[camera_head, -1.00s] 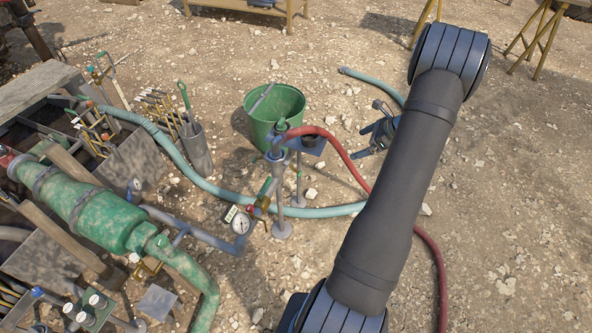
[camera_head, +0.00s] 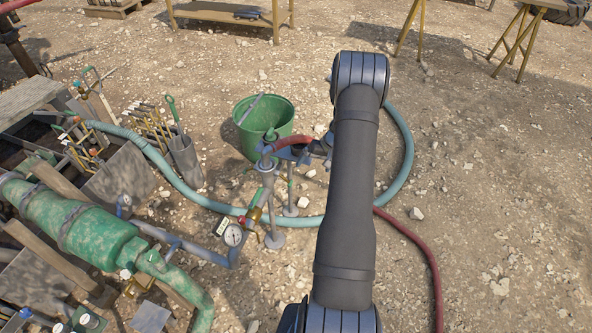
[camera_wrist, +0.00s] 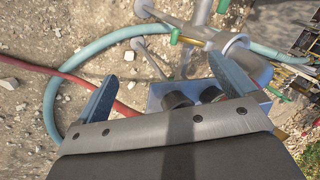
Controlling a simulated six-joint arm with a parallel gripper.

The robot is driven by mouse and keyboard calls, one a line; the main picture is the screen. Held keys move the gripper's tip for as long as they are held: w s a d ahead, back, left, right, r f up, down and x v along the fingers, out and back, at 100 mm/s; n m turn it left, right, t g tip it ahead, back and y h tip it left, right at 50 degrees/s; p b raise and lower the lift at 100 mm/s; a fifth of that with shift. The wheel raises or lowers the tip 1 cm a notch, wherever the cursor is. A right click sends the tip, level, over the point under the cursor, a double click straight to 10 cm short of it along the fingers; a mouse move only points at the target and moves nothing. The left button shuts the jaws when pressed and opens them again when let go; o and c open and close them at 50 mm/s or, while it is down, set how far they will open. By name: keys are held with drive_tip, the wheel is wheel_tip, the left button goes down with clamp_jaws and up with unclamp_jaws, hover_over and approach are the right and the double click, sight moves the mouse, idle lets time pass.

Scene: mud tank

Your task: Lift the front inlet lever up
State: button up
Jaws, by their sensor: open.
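A grey standpipe (camera_head: 268,180) with side pipes stands left of my arm in the head view; it also shows in the wrist view (camera_wrist: 200,14). A green lever handle (camera_head: 256,197) sits at its brass valve. In the wrist view, green handles show on the pipework, one at the top centre (camera_wrist: 174,36) and one at the right (camera_wrist: 278,93). I cannot tell which is the front inlet lever. My gripper (camera_head: 290,153) is beside the standpipe's top, partly hidden by my arm. In the wrist view its blue fingers (camera_wrist: 163,68) are apart, with nothing held between them.
A green bucket (camera_head: 262,126) stands behind the standpipe. A red hose (camera_head: 415,248) and a teal hose (camera_head: 409,150) lie around it. A pressure gauge (camera_head: 233,236) and a large green cylinder (camera_head: 85,232) are at left. Open gravel lies to the right.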

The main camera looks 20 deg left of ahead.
sight(291, 182)
drive_tip(key=shift+s+a+f+n+t+h, duration=0.15)
drive_tip(key=shift+a+f+n+h, duration=0.15)
drive_tip(key=shift+a+f+n, duration=1.7)
drive_tip(key=shift+a+f+n+t+h, duration=0.1)
drive_tip(key=shift+a+f+n+h, duration=0.2)
drive_tip(key=shift+a+f+n, duration=1.65)
drive_tip(key=shift+s+a+f+n+t+h, duration=0.25)
drive_tip(key=shift+a+f+n, duration=0.7)
drive_tip(key=shift+f+n, duration=2.1)
drive_tip(key=shift+w+f+m, duration=0.15)
drive_tip(key=shift+f+m, duration=0.4)
drive_tip(key=shift+m, duration=0.05)
drive_tip(key=c, duration=1.8)
drive_tip(key=shift+c, duration=0.2)
